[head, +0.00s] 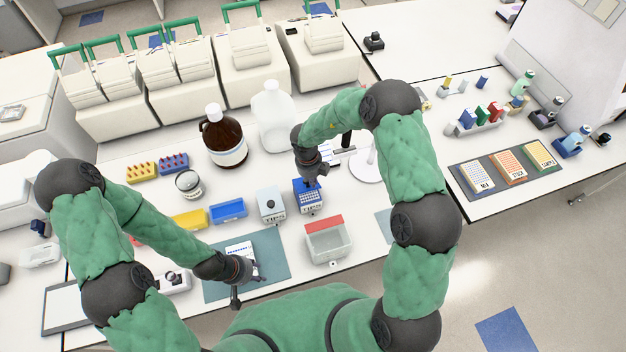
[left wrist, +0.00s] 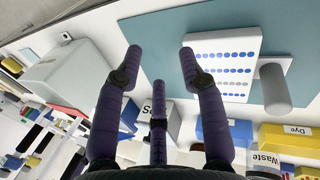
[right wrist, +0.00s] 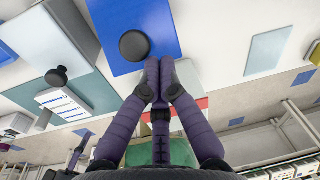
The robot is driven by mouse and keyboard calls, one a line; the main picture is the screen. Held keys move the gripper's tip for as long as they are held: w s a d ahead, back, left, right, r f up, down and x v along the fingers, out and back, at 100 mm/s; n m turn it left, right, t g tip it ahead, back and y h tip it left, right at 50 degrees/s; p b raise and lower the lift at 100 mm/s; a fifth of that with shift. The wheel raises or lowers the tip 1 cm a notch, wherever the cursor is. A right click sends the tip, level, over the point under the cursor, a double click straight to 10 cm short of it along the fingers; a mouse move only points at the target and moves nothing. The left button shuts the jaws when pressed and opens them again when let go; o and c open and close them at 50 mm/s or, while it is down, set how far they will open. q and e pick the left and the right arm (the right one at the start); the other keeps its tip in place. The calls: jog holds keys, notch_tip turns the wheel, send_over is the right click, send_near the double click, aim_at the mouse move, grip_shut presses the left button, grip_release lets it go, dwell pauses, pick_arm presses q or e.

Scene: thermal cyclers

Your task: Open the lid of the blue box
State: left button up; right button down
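The blue box (head: 309,205), marked TIPS, stands mid-bench in the head view. A grid of tips shows in its top, so its lid appears raised. In the right wrist view the lid's blue outer face (right wrist: 110,35) with a black knob faces the camera. My right gripper (head: 312,172) is at the box's far edge. Its fingers (right wrist: 158,68) are together beside the lid's edge, with nothing visible between them; contact is unclear. My left gripper (head: 255,270) is low near the mat at left. Its fingers (left wrist: 160,52) are spread and empty.
A grey TIPS box (head: 270,206) with a knob stands close left of the blue box. A clear bin with a red strip (head: 327,245) stands in front. A white plate (head: 239,250) lies on the teal mat (head: 220,290). Bottles (head: 225,140) stand behind.

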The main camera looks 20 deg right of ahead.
jog(key=shift+w+r+p, duration=0.2)
jog(key=shift+p, duration=0.1)
jog(key=shift+w+r+p, duration=0.45)
jog(key=shift+p, duration=0.3)
jog(key=w+r+p, duration=0.1)
jog(key=w+p, duration=0.2)
jog(key=w, duration=0.5)
jog(key=shift+a, duration=0.2)
jog(key=shift+w+r+p, duration=0.1)
jog(key=shift+r+p, duration=0.1)
jog(key=shift+p, duration=0.15)
